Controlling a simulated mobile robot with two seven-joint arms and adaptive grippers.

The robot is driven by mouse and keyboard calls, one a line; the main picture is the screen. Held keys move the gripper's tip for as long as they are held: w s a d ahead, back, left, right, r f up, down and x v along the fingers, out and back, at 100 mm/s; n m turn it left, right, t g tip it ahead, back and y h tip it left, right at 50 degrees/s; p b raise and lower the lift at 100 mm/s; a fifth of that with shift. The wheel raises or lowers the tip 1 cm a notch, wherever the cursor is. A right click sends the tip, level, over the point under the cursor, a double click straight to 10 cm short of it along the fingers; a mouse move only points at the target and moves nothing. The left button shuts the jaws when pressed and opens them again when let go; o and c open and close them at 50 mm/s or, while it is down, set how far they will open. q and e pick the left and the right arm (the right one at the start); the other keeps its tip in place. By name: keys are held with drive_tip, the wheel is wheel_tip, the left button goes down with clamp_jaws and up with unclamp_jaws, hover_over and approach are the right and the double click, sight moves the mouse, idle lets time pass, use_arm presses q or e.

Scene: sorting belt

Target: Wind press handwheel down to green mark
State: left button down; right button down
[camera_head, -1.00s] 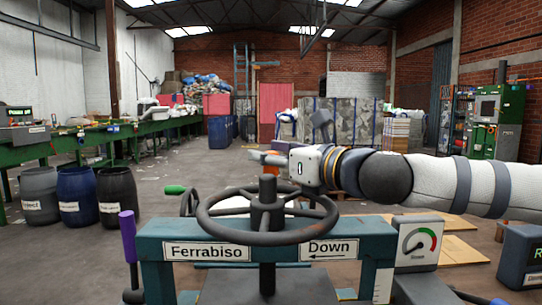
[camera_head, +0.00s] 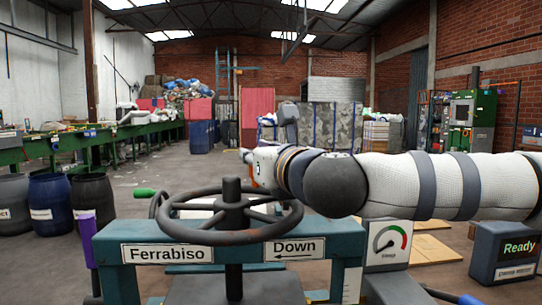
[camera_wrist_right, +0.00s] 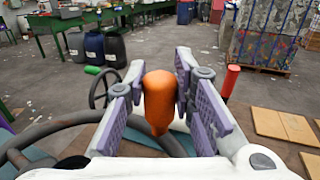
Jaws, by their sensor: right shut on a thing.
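The dark handwheel (camera_head: 170,208) lies level on its upright spindle (camera_head: 232,192) above the blue-green press frame (camera_head: 345,243). The frame carries a "Down" label (camera_head: 294,250) with a left-pointing arrow. My right gripper (camera_head: 246,157) is over the wheel's far side. In the right wrist view its purple-padded fingers are shut on an upright orange handle (camera_wrist_right: 159,100) beside the wheel rim. In the head view that handle is hidden. A round gauge (camera_head: 389,240) at the frame's right has a green arc and a red end; its needle is too small to read surely. My left gripper is out of view.
A second wheel with a green grip (camera_head: 145,192) stands behind the press. A purple lever (camera_head: 87,240) is at its left. A "Ready" display box (camera_head: 505,250) is at the right. Dark barrels (camera_head: 92,203) stand at left; open floor lies behind the press.

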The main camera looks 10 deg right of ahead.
drive_tip(key=shift+d, duration=0.1)
drive_tip(key=c, duration=1.3)
unclamp_jaws()
drive_tip(key=shift+c, duration=0.2)
drive_tip(key=v, duration=1.2)
drive_tip(key=shift+f, duration=0.1)
